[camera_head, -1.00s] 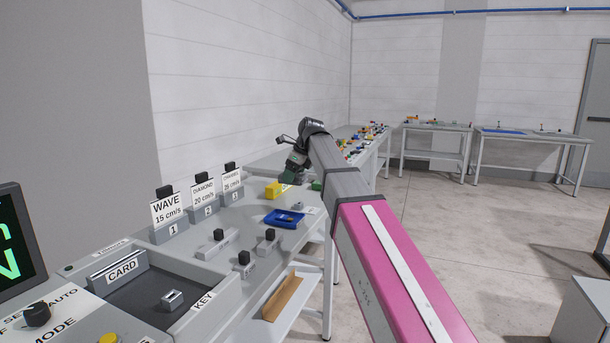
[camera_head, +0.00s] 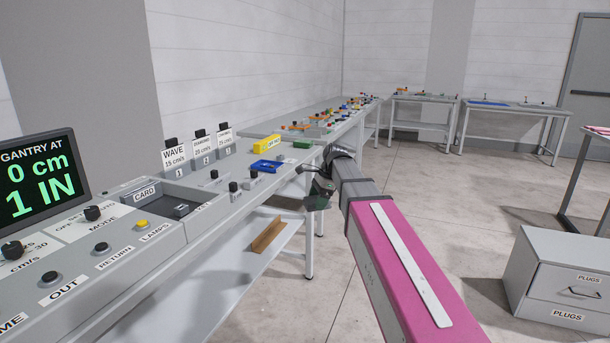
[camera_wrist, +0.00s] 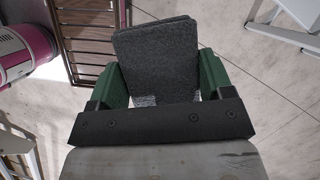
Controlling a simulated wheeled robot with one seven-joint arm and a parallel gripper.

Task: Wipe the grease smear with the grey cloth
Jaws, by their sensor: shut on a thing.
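My gripper (camera_wrist: 162,88) has green fingers and is shut on the folded grey cloth (camera_wrist: 157,52). The cloth stands out beyond the fingertips in the wrist view. In the head view my gripper (camera_head: 318,188) is at the right side of the long grey bench, out over the floor. The cloth cannot be made out there. I cannot pick out a grease smear in either current view.
The long grey bench (camera_head: 222,192) carries a blue tray (camera_head: 266,167), a yellow block (camera_head: 267,146), knobs and label cards. A display (camera_head: 38,178) stands at left. A drawer cabinet (camera_head: 562,275) is at right. A slatted brown surface (camera_wrist: 92,45) shows below my wrist. Floor between is open.

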